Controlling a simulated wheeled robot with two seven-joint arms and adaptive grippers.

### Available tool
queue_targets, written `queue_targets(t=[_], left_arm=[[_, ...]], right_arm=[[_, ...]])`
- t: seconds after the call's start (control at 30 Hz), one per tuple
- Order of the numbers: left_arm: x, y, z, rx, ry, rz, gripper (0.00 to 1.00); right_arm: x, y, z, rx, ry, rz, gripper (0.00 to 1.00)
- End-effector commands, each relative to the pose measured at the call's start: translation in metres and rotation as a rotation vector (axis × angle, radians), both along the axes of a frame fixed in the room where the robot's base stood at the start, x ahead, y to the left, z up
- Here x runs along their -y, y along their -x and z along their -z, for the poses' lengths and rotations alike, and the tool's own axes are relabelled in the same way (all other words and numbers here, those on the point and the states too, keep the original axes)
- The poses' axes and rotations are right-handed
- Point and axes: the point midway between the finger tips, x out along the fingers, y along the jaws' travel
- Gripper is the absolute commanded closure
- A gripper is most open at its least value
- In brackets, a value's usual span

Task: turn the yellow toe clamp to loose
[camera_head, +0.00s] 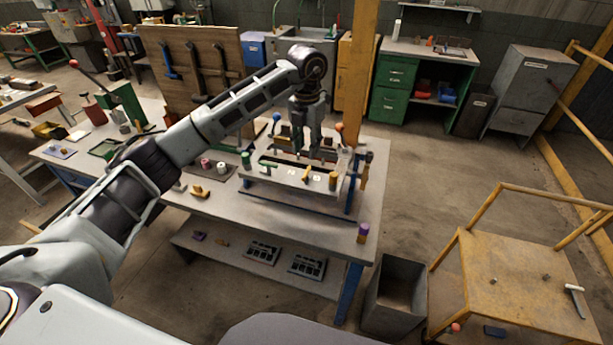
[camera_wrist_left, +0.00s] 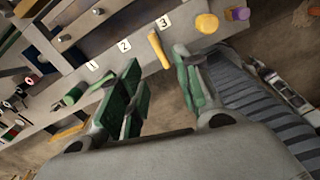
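The fixture (camera_head: 275,184) stands on the workbench, with numbered labels on its front face. A yellow bar (camera_head: 306,175) that looks like the toe clamp is on that face. In the left wrist view the yellow bar (camera_wrist_left: 158,50) stands beside label 3, slightly slanted. My left gripper (camera_head: 308,150) is over the fixture, pointing down. In the left wrist view its two green-padded fingers (camera_wrist_left: 163,84) are apart, with nothing between them. The bar lies just beyond the gap, apparently untouched. My right gripper is not in view.
A green cylinder (camera_head: 246,160) is at the fixture's left. A yellow post (camera_head: 360,75) rises behind. A grey bin (camera_head: 395,292) and yellow cart (camera_head: 515,280) stand on the floor at right.

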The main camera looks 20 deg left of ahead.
Motion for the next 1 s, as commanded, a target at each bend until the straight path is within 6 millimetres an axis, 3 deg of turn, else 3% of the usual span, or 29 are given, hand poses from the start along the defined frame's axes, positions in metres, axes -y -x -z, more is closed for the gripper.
queue_targets(t=[1.0], left_arm=[[0.000, 0.001, 0.116, -0.002, -0.001, 0.000, 0.66]], right_arm=[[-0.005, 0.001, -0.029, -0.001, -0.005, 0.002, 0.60]])
